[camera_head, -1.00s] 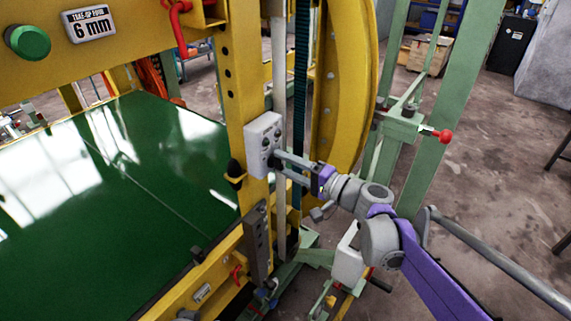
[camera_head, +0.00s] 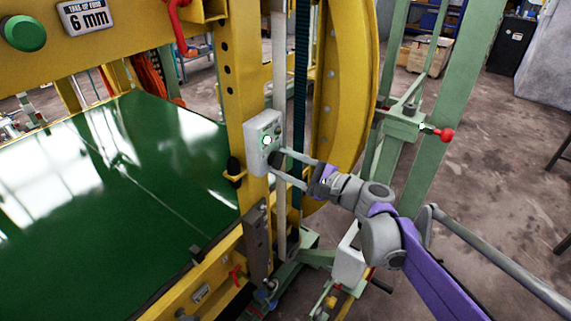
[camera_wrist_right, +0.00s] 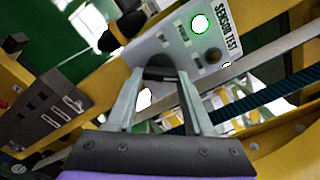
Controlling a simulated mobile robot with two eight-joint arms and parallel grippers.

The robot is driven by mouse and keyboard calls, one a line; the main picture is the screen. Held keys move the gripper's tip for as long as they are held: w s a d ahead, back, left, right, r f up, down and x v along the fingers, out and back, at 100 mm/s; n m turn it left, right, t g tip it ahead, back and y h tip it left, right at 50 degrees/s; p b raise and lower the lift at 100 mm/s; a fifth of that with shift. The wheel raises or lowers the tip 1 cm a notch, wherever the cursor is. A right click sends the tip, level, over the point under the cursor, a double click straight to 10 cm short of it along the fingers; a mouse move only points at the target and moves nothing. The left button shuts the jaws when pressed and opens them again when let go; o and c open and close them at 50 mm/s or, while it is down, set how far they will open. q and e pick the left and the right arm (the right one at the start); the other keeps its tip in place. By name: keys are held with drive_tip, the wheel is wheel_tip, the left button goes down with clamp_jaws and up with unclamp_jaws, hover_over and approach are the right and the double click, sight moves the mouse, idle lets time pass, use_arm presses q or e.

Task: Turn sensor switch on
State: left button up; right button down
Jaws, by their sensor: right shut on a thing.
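The grey sensor box (camera_head: 257,157) is fixed to the yellow upright. A light on it (camera_head: 266,140) glows green-white; it also shows in the right wrist view (camera_wrist_right: 201,24) beside the label "SENSOR TEST" (camera_wrist_right: 229,32). The dark switch knob (camera_head: 275,159) is low on the box's face. My right gripper (camera_head: 279,163) reaches it from the right. In the right wrist view the fingers (camera_wrist_right: 157,80) are shut on the dark knob (camera_wrist_right: 158,72), which they partly hide. The knob's exact angle is hard to tell. My left gripper is not in view.
A yellow ring (camera_head: 345,90) stands close behind my right gripper. A green belt table (camera_head: 140,150) lies to the left. A green post with a red knob (camera_head: 445,135) stands to the right. Open floor lies at the far right.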

drive_tip(key=shift+m, duration=0.3)
drive_tip(key=shift+c, duration=1.4)
unclamp_jaws()
drive_tip(key=b+v, duration=0.1)
drive_tip(key=v, duration=0.9)
drive_tip(key=shift+s+d, duration=0.25)
drive_tip(key=shift+d, duration=0.05)
